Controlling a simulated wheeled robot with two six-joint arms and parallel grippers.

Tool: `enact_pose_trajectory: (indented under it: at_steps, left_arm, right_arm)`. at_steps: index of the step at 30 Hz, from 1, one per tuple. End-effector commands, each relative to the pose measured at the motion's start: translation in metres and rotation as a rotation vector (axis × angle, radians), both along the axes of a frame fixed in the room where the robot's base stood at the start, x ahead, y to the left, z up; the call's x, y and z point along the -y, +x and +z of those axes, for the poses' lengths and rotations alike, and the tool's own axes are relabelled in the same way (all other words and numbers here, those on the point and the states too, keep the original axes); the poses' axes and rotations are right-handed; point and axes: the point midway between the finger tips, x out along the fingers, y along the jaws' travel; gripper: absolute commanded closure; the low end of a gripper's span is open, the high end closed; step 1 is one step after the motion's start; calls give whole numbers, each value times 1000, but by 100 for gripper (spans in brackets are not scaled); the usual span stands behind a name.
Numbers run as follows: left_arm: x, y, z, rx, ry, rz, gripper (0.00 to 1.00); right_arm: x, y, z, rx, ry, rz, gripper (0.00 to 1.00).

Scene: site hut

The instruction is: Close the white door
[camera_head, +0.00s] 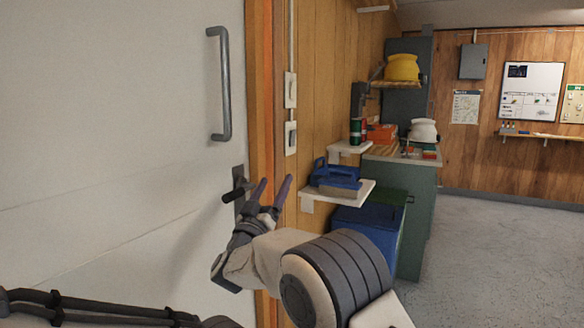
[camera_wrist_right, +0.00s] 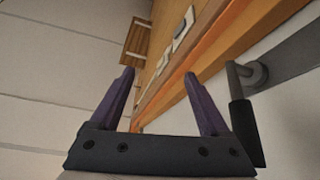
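The white door (camera_head: 110,120) fills the left of the head view, with a grey pull handle (camera_head: 226,85) and a dark lever handle (camera_head: 236,190) near its edge. It stands close to the orange frame (camera_head: 262,100); I cannot tell whether a gap is left. My right gripper (camera_head: 271,187) is open and empty, its fingers pointing up beside the lever, near the frame. In the wrist view the right gripper (camera_wrist_right: 162,85) has its fingers apart, and the lever (camera_wrist_right: 245,125) lies to the right of them, not between them. My left gripper is out of view.
Wall switches (camera_head: 290,110) sit right of the frame. A small shelf (camera_head: 340,192) with a blue box (camera_head: 337,175) juts from the wall near my right arm. Blue and green bins (camera_head: 370,225) stand below. The grey floor (camera_head: 500,240) at right is clear.

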Motion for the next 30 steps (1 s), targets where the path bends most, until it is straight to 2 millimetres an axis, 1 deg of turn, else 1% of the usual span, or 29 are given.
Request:
enact_pose_trajectory:
  at_steps: [1,9,20,23,26,27,29,30]
  left_arm:
    - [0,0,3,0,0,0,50]
    - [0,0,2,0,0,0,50]
    - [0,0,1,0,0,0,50]
    - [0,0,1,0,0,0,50]
    - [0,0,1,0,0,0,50]
    - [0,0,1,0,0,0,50]
    - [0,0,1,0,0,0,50]
    - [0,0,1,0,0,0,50]
  right_arm:
    - [37,-27,52,166,42,-114,40]
    - [46,-34,56,154,37,-102,40]
    - [49,-31,54,141,32,-93,40]
    - [56,-19,48,89,27,-31,40]
    - [68,0,29,-34,27,91,40]
    - [75,6,17,-107,32,148,40]
    - [85,12,-9,-235,48,231,40]
    - [94,12,-29,-328,63,279,40]
